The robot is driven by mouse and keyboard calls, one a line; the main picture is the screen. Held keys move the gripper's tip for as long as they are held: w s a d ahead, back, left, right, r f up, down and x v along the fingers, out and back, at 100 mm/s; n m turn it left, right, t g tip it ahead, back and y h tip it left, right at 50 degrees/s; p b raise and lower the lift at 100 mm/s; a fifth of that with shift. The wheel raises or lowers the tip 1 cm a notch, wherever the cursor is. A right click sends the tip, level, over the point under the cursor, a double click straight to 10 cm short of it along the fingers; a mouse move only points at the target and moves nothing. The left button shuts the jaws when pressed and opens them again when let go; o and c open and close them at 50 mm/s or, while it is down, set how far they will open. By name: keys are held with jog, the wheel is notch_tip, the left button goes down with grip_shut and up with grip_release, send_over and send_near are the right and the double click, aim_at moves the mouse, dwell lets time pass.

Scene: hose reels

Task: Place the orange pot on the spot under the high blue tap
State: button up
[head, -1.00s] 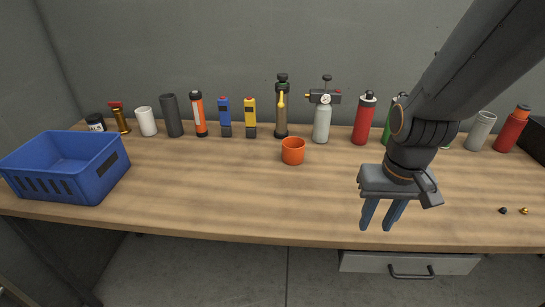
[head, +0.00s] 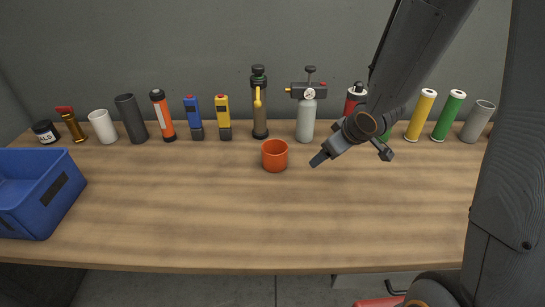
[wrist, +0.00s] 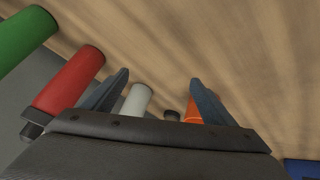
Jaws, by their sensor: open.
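The orange pot (head: 275,156) stands upright on the wooden table in the head view, in front of the brass bottle-like item and the grey bottle. My gripper (head: 319,160) is to the right of the pot, apart from it and tilted down to the left. In the wrist view, my gripper (wrist: 158,88) shows two spread fingers with nothing held. An orange patch (wrist: 193,114) beside the right finger looks like the pot, mostly hidden by that finger and the gripper body. No blue tap is visible in either view.
Behind the pot stand the brass item (head: 260,110) and the grey bottle (head: 306,122). A red bottle (head: 353,101) is partly hidden by my arm. A blue basket (head: 38,195) is at the left. The table front is clear.

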aim_at(286, 153)
jog(key=a+n+y, duration=0.1)
jog(key=a, duration=0.1)
jog(key=w+a+f+n+y, duration=0.1)
jog(key=a+y, duration=0.1)
jog(key=w+a+f+n+y, duration=0.1)
jog(key=a+n, duration=0.1)
jog(key=shift+a, duration=0.4)
jog(key=a+y, duration=0.2)
jog(key=a+n+y+b, duration=0.1)
jog(key=a+y, duration=0.1)
jog(key=shift+a+f+n+g+y, duration=0.2)
jog(key=shift+a+n+g+y, duration=0.1)
jog(key=shift+y, duration=0.1)
jog(key=shift+a+r+y+b, duration=0.3)
jog(key=shift+a+y+b, duration=0.25)
jog(key=shift+y, duration=0.35)
jog(key=shift+x, duration=0.85)
jog(key=shift+w+p+x, duration=0.1)
jog(key=shift+p+x, duration=0.5)
jog(key=shift+x, duration=0.9)
jog(key=shift+w+p+x, duration=0.15)
jog(key=shift+p+x, duration=0.45)
jog(key=shift+x, duration=0.9)
jog(key=shift+d+r, duration=0.1)
jog(key=shift+r, duration=0.05)
jog(key=c, duration=1.3)
